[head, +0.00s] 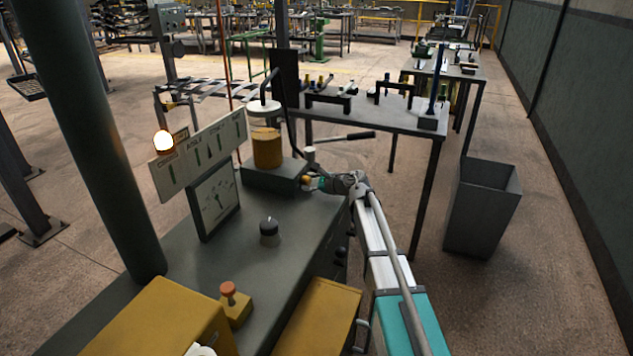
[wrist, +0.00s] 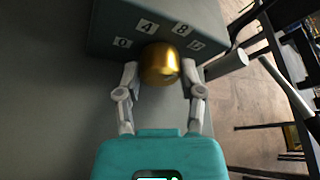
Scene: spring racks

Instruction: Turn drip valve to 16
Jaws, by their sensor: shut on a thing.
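The drip valve is a round brass knob (wrist: 160,62) on the face of a dark grey block (wrist: 108,28). In the wrist view, white number plates arc above the knob. They read 0, 4 and 8 from left to right, and the rightmost plate (wrist: 195,45) is too small to read surely. No pointer mark shows on the knob. My gripper (wrist: 161,76) has one finger on each side of the knob and is shut on it. In the head view, my gripper (head: 311,183) reaches the right end of the block (head: 262,180), and the knob is mostly hidden.
An amber cylinder (head: 267,150) stands on the block. A worktable (head: 385,118) and a grey bin (head: 482,208) stand to the right.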

